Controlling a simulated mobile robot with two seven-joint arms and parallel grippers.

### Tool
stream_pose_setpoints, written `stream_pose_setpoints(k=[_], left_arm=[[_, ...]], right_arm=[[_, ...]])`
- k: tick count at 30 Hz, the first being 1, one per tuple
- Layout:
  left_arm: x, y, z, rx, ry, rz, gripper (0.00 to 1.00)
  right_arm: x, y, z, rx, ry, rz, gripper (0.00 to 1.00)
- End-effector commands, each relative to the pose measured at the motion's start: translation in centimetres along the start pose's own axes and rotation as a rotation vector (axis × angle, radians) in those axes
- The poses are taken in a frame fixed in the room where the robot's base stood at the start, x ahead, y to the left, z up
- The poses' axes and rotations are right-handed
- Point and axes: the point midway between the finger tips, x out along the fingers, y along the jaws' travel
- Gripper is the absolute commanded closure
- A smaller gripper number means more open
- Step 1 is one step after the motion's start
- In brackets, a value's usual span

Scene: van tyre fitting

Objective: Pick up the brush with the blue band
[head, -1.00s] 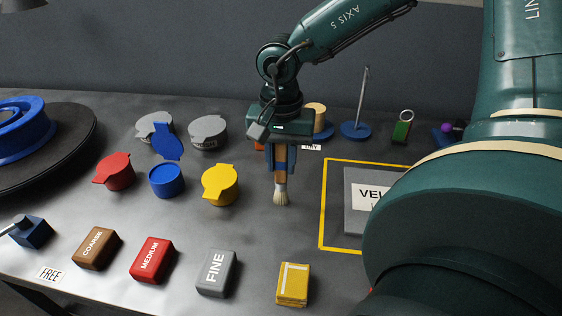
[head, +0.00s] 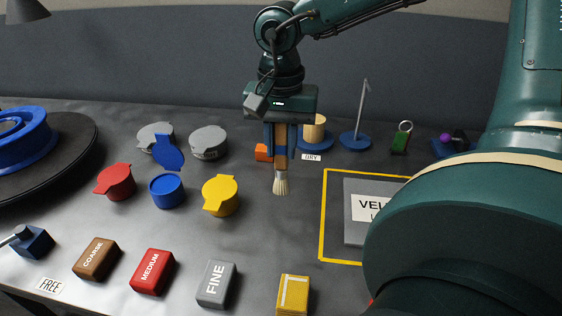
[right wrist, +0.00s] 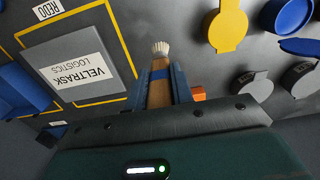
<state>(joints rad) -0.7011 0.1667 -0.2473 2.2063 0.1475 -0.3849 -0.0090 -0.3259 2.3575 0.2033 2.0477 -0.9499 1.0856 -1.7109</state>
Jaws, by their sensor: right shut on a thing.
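The brush (head: 281,160) has a wooden handle, a blue band and pale bristles pointing down. My right gripper (head: 281,142) is shut on its handle, with one blue finger on each side. The brush hangs upright, and its bristles look clear of the dark bench top. In the right wrist view the brush (right wrist: 160,72) sits between the fingers, with its blue band and bristle tip showing. The upper end of the handle is hidden by the gripper. My left gripper is not in view.
Red (head: 115,181), blue (head: 167,190) and yellow (head: 220,196) lidded pots stand left of the brush. An orange block (head: 263,152) and a wooden cylinder on a blue base (head: 315,138) are close behind. A yellow-framed area (head: 322,220) lies right; labelled blocks (head: 216,283) line the front.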

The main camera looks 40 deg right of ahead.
Motion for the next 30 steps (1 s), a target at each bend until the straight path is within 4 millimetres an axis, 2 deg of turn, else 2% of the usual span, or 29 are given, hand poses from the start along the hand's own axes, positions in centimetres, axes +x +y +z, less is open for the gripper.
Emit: stream_pose_setpoints(k=[1, 6, 12, 15, 21, 30], left_arm=[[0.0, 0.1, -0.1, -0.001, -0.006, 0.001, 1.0], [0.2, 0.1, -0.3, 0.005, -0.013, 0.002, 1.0], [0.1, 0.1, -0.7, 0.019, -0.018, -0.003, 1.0], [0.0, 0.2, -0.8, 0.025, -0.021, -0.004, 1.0], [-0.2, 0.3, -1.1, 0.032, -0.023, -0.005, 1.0], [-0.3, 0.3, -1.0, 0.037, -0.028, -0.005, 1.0]], right_arm=[[-2.1, -0.2, -0.1, 0.001, 0.006, -0.01, 0.99], [-8.2, -0.1, -0.1, 0.001, 0.004, -0.008, 0.99], [-14.6, -0.1, -0.1, 0.001, 0.004, -0.005, 0.99], [-17.1, -0.1, 0.0, 0.001, 0.003, -0.003, 0.99], [-20.3, -0.1, 0.0, 0.002, 0.002, -0.001, 0.99], [-21.6, 0.0, 0.0, 0.0, 0.001, 0.0, 0.99]])
